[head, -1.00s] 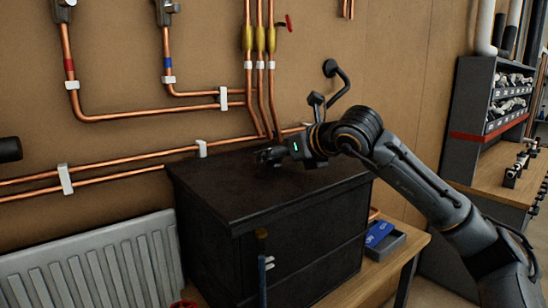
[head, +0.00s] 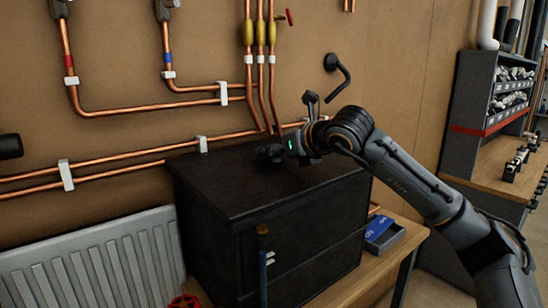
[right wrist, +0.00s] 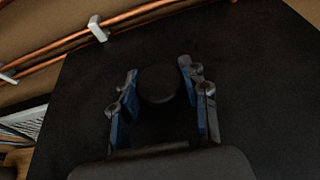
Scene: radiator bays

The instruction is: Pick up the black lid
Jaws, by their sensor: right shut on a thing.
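The black lid (head: 225,190) is the flat dark slab on top of the black box (head: 210,235) in the head view. It lies level on the box. In the right wrist view the lid (right wrist: 260,70) fills most of the picture, with a round dark knob (right wrist: 158,82) on it. My right gripper (head: 264,152) is low over the back part of the lid. In the wrist view its blue-sided fingers (right wrist: 157,88) are on both sides of the knob, shut on it. The fingertips are small and dark in the head view. My left gripper is not seen.
Copper pipes (head: 110,160) run along the wall close behind the box. A white radiator (head: 95,260) stands at its left. A grey tray with a blue packet (head: 378,230) is on the wooden bench (head: 345,288) to its right. A blue-handled tool (head: 263,265) is in front.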

